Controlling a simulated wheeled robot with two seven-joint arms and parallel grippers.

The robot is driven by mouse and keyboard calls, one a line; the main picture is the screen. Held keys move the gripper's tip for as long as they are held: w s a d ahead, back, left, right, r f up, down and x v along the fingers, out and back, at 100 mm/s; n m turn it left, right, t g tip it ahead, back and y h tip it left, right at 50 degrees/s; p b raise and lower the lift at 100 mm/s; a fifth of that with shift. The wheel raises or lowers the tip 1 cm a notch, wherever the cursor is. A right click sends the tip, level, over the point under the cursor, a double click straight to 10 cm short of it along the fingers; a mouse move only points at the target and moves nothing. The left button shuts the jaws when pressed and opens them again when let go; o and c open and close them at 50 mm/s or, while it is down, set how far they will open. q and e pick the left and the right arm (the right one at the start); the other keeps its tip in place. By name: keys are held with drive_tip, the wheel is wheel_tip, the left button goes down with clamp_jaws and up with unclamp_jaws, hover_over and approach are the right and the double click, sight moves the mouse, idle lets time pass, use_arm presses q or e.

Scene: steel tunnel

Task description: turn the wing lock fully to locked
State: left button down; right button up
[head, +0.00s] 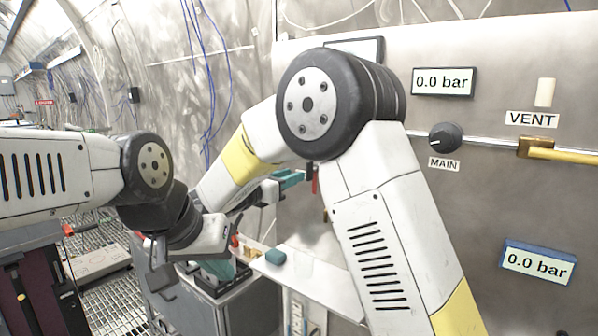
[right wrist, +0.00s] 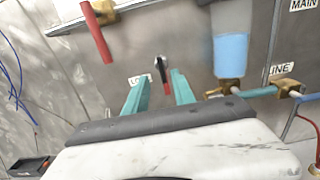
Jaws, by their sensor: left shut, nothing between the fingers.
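The wing lock (right wrist: 162,72) is a small black knob with a red part on the steel panel, in the right wrist view. Its wing stands nearly upright in the picture. A partly hidden label starting "LO" (right wrist: 139,81) is left of it. My right gripper (right wrist: 159,92) is open; its teal fingers frame the lock left and right. I cannot tell whether they touch it. In the head view my right gripper (head: 290,179) is near the panel, and my arm hides the lock. My left gripper (head: 222,268) is shut and empty, low over the grey cabinet.
A red handle (right wrist: 97,36) hangs from a brass valve left of the lock. A clear cylinder with blue liquid (right wrist: 230,54) and brass-fitted piping are close on the right. A teal block (head: 275,257) lies on a pale shelf (head: 312,278). Gauges read 0.0 bar (head: 443,82).

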sight(307, 171)
drive_tip(key=x, duration=0.6)
drive_tip(key=shift+d, duration=0.1)
clamp_jaws()
